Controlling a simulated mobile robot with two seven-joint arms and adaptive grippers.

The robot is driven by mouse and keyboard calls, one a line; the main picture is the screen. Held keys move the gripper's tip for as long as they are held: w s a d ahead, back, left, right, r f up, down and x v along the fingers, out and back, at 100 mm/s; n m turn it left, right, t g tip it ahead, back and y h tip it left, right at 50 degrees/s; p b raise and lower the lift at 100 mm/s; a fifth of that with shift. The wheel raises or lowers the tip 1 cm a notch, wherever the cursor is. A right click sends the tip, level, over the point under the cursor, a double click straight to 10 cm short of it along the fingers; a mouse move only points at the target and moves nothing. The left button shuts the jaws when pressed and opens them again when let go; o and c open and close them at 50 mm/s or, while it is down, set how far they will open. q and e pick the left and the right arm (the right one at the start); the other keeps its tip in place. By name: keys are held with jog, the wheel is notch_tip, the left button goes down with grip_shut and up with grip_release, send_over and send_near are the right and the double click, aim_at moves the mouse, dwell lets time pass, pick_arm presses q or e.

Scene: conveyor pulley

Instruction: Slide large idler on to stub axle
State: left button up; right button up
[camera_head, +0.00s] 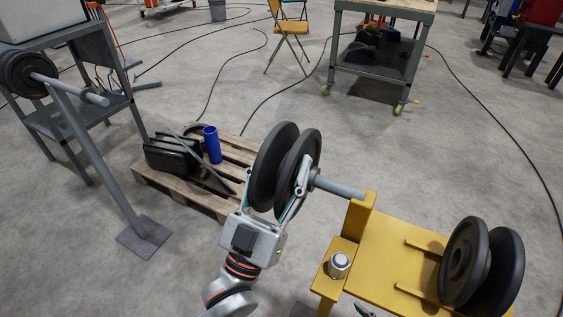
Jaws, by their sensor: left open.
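A large black idler (268,166) with two flanges stands upright in the middle of the head view. The grey stub axle (340,187) runs from the yellow frame's upright to the hub on the idler's right side. The idler appears to be at the axle's free end; how far the axle enters the bore is hidden. My left gripper (275,192) is open, with its fingers reaching up around the idler's lower part, one on each side. Whether the fingers touch it I cannot tell.
The yellow frame (395,250) carries a hex nut (339,264) and another black wheel (466,262). A pallet (187,188) with a black case and blue cylinder lies behind. A grey stand (100,160) at left holds a rod with a black wheel. Floor behind is mostly clear, with cables.

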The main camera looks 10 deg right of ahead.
pick_arm(q)
jog(key=shift+s+d, duration=0.15)
jog(key=shift+s, duration=0.15)
jog(key=shift+s+f, duration=0.15)
jog(key=shift+s, duration=0.1)
jog(key=shift+a+f, duration=0.25)
jog(key=shift+s+a+f, duration=0.15)
jog(key=shift+s+f, duration=0.05)
jog(key=shift+v, duration=0.85)
jog(key=o, duration=0.6)
